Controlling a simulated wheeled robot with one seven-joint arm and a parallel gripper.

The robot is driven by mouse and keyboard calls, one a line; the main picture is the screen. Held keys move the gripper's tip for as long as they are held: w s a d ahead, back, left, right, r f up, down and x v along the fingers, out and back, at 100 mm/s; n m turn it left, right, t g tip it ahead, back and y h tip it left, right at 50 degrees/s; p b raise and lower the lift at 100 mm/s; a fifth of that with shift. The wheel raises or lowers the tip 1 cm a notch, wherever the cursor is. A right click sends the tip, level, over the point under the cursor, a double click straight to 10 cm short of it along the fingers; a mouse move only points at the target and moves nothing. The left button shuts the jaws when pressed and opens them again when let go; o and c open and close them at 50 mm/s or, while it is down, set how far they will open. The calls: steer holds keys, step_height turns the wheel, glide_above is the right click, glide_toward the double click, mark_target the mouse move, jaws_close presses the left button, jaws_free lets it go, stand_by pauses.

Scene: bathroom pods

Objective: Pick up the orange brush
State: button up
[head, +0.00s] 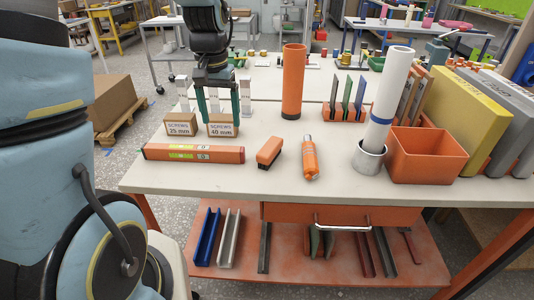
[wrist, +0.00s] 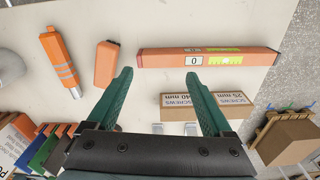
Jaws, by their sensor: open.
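The orange brush (head: 270,151) lies on the pale tabletop near the front, a small orange block with a darker underside. It also shows in the wrist view (wrist: 106,63), left of the left fingertip and apart from it. My gripper (head: 219,117) hangs pointing down above the cardboard screw boxes, behind and left of the brush. In the wrist view my gripper (wrist: 158,74) has its two green fingers spread with nothing between them.
An orange spirit level (head: 193,153) lies left of the brush, and an orange-and-silver tool (head: 310,158) lies to its right. Screw boxes (head: 222,128) stand under my gripper. An orange tube (head: 293,82) stands behind. An orange bin (head: 428,156) is at the right.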

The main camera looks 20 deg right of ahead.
steer(key=d+m, duration=0.1)
steer(key=d, duration=0.3)
steer(key=s+d+f+m, duration=0.1)
steer(key=d, duration=0.3)
steer(key=s+d+m, duration=0.1)
steer(key=d, duration=0.3)
steer(key=shift+d+f+g, duration=0.2)
steer(key=shift+f+g, duration=0.1)
glide_above(270, 146)
step_height(270, 146, down, 4)
steer(key=shift+s+d+f+p, duration=0.15)
steer(key=shift+f+p, duration=0.05)
steer(key=shift+p, duration=0.1)
steer(key=shift+f+p, duration=1.2)
steer(key=shift+f, duration=1.9)
steer(key=shift+w, duration=0.2)
jaws_close()
